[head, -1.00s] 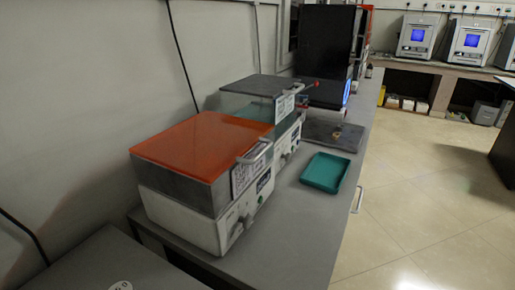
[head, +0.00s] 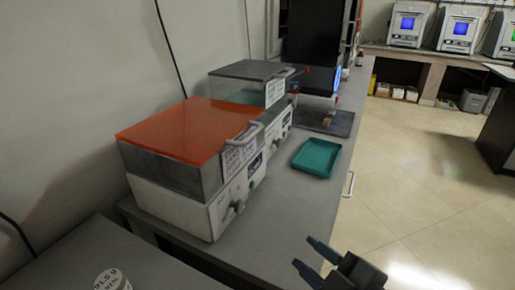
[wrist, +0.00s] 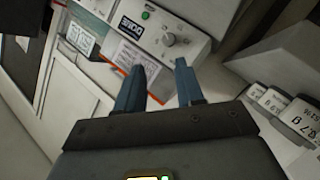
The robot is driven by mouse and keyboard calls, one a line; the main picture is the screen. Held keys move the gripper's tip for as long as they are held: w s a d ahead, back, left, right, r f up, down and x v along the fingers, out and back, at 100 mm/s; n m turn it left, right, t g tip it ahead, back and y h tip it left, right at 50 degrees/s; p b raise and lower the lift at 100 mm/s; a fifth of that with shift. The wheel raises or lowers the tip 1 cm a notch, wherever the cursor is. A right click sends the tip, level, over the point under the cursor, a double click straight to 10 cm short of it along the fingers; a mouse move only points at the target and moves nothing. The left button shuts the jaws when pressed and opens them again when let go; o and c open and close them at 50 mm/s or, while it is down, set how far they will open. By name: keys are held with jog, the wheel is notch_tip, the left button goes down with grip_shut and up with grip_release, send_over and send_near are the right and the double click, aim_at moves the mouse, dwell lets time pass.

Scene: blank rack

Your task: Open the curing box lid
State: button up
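The nearer box, with an orange lid (head: 185,130), grey upper walls and a white base (head: 180,205), stands on the grey bench. I take it as the curing box; its label is too small to read. Its lid is shut, with a pale handle (head: 242,135) at the front edge. My gripper (head: 301,251) is open and empty at the bottom right, in front of the bench and apart from the box. In the wrist view, my open fingers (wrist: 160,66) point towards a white panel (wrist: 160,30) with a knob and green button.
A second box with a dark lid (head: 250,70) stands just behind the first. A teal tray (head: 317,158) lies on the bench to the right. A labelled round item (head: 112,281) sits at the bottom left.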

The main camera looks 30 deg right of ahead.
jog(key=w+d+r+n+y, duration=0.1)
jog(key=w+d+r+n, duration=0.2)
jog(key=w+r+n, duration=0.5)
jog(key=n+y+b, duration=0.2)
jog(key=n, duration=0.2)
send_near(255, 135)
jog(key=w, duration=0.1)
jog(key=shift+t, duration=0.3)
jog(key=x, duration=0.5)
jog(key=p+x, duration=0.1)
jog(key=x, duration=0.2)
jog(key=shift+a+f, duration=0.15)
jog(key=shift+f, duration=0.2)
jog(key=shift+s, duration=0.1)
grip_shut()
